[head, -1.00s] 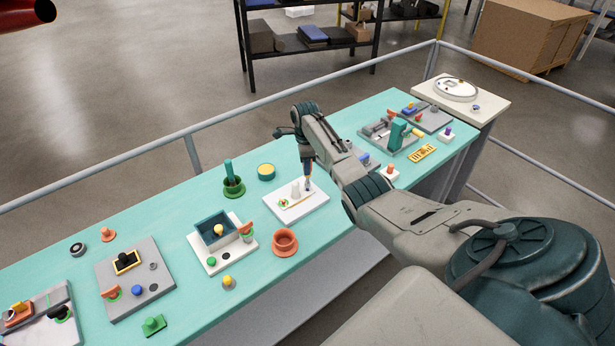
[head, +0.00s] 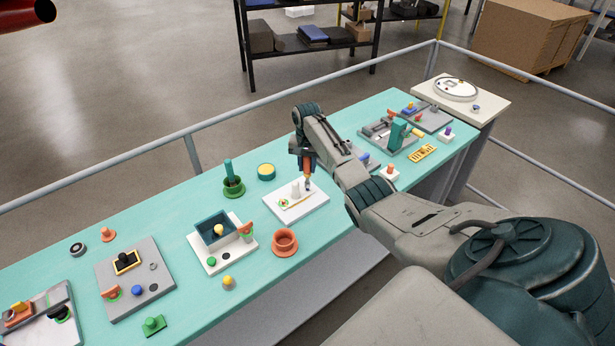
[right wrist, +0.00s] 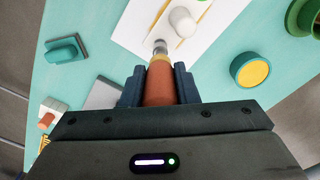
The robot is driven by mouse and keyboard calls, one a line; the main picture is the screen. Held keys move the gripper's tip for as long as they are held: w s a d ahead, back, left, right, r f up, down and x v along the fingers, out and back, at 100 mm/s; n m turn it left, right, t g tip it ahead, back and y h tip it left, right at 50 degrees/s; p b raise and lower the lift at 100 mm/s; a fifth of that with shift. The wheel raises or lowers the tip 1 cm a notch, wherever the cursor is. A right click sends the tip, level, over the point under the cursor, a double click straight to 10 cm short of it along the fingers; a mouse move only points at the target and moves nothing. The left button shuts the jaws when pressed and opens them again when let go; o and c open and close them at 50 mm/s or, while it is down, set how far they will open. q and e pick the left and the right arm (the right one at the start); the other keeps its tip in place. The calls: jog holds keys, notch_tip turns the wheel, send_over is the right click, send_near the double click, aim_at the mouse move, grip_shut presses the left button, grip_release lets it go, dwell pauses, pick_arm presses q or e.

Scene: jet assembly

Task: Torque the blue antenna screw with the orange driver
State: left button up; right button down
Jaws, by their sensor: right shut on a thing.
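My right gripper (head: 307,160) is shut on the orange driver (right wrist: 160,84), which points down at the white board (head: 315,208). The driver's grey tip (right wrist: 160,48) is over or on the board's edge area, beside a white rounded cone (right wrist: 182,20) and a thin yellow strip (head: 299,201). I cannot tell whether the tip touches anything. The blue antenna screw cannot be made out; the tip may hide it. My left gripper is not in view.
A yellow-topped round part (head: 266,172) and a green holder (head: 233,186) stand left of the board. An orange ring cup (head: 285,242) is in front. A grey fixture with a green block (head: 397,132) stands to the right. A grey rail runs behind the table.

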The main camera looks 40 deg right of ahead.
jog(key=shift+n, duration=0.4)
jog(key=shift+f, duration=0.65)
jog(key=shift+r+m, duration=0.15)
jog(key=shift+m, duration=0.65)
jog(key=m, duration=0.3)
jog(key=shift+m, duration=0.4)
